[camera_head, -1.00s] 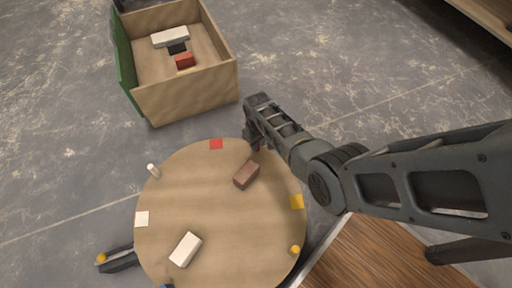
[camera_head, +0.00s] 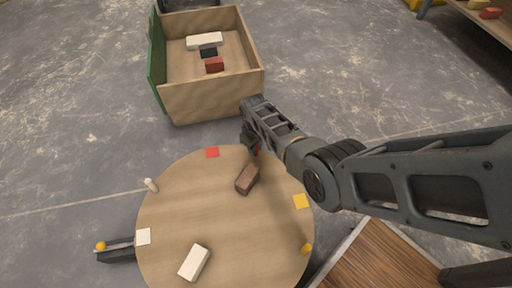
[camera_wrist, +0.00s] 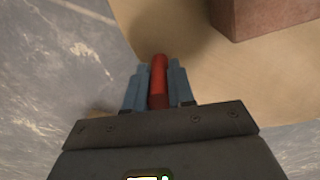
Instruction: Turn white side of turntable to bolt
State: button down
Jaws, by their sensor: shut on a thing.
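The dark bolt (camera_head: 118,252) with a yellow knob (camera_head: 100,246) lies left of the turntable, close to the white square. My gripper (camera_wrist: 159,82) is shut on a red peg (camera_wrist: 158,80) at the turntable's far right edge. In the head view my arm mostly hides this peg.
A brown brick (camera_head: 247,179) and a white brick (camera_head: 194,262) lie on the turntable. A wooden box (camera_head: 212,100) with several blocks stands behind it. A wooden surface (camera_head: 375,260) is at lower right, and a shelf (camera_head: 490,25) at upper right. Grey floor is clear at left.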

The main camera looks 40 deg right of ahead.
jog(key=shift+w+a, duration=0.1)
jog(key=shift+w, duration=0.2)
jog(key=c, duration=1)
grip_release()
jog(key=shift+s, duration=0.1)
jog(key=shift+r, duration=0.15)
notch_tip(320, 180, up, 8)
jog(key=p, duration=0.5)
jog(key=shift+f, duration=0.2)
